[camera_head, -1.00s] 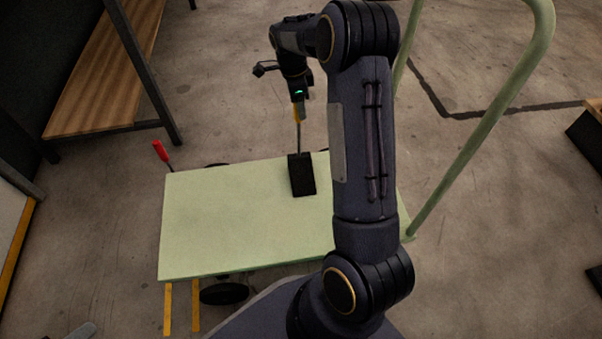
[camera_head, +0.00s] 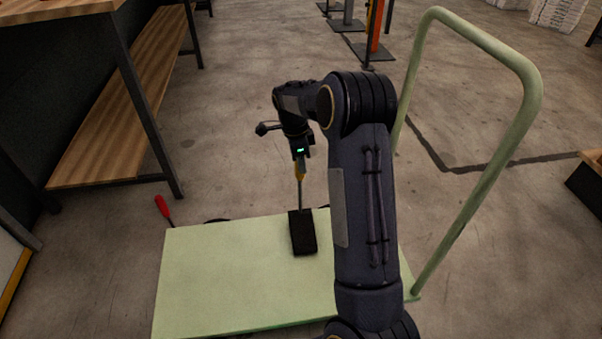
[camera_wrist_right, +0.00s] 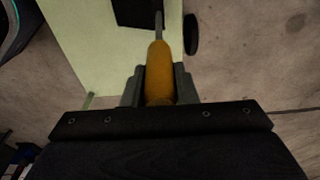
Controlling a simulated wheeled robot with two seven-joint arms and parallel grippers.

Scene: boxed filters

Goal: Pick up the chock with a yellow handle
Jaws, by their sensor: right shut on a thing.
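The chock with a yellow handle is a black block (camera_head: 302,233) with a thin grey rod and a yellow grip (camera_head: 299,173) on top. Its block appears to rest on the far part of the pale green cart (camera_head: 230,280), with the rod upright. My right gripper (camera_head: 300,163) is above the block, shut on the yellow handle. In the right wrist view the yellow handle (camera_wrist_right: 159,75) sits between both fingers, with part of the black block (camera_wrist_right: 135,12) beyond. My left gripper is not in view.
A red handle (camera_head: 163,206) on a dark rod stands behind the cart's far left corner. The cart's green push rail (camera_head: 480,195) rises at the right. A wooden bench (camera_head: 125,100) stands at the upper left. Open concrete floor lies beyond the cart.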

